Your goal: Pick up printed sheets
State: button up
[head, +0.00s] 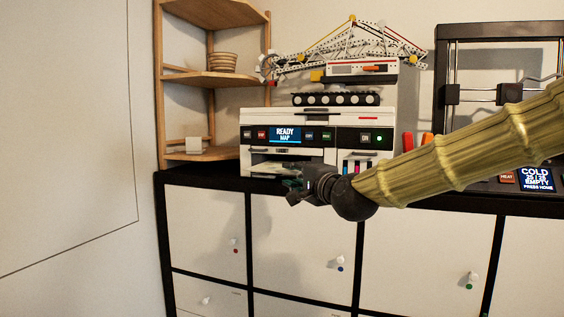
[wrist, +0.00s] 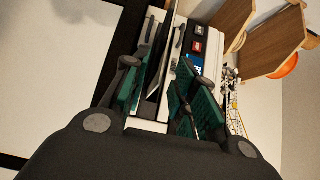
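The white printer (head: 318,117) stands on the black-framed cabinet, and its screen reads "READY MAP". My gripper (head: 293,186) is in front of its lower left output opening (head: 283,157). In the wrist view the gripper (wrist: 160,85) is open, with its two teal-padded fingers apart on either side of the printer's front edge and slot. A white flat surface (wrist: 147,124) shows low between the fingers; I cannot tell whether it is a printed sheet or the tray. No sheet can be made out clearly in the head view, where my gripper covers part of the opening.
A wooden corner shelf (head: 211,79) with a bowl stands left of the printer. A crane model (head: 350,45) stands above the printer. A black-framed 3D printer (head: 443,60) is at the right, partly behind my arm. White cabinet doors (head: 205,225) with knobs lie below.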

jog(key=shift+w+a, duration=0.1)
jog(key=shift+w, duration=0.1)
jog(key=shift+c, duration=0.2)
grip_shut()
jog(key=shift+r, duration=0.1)
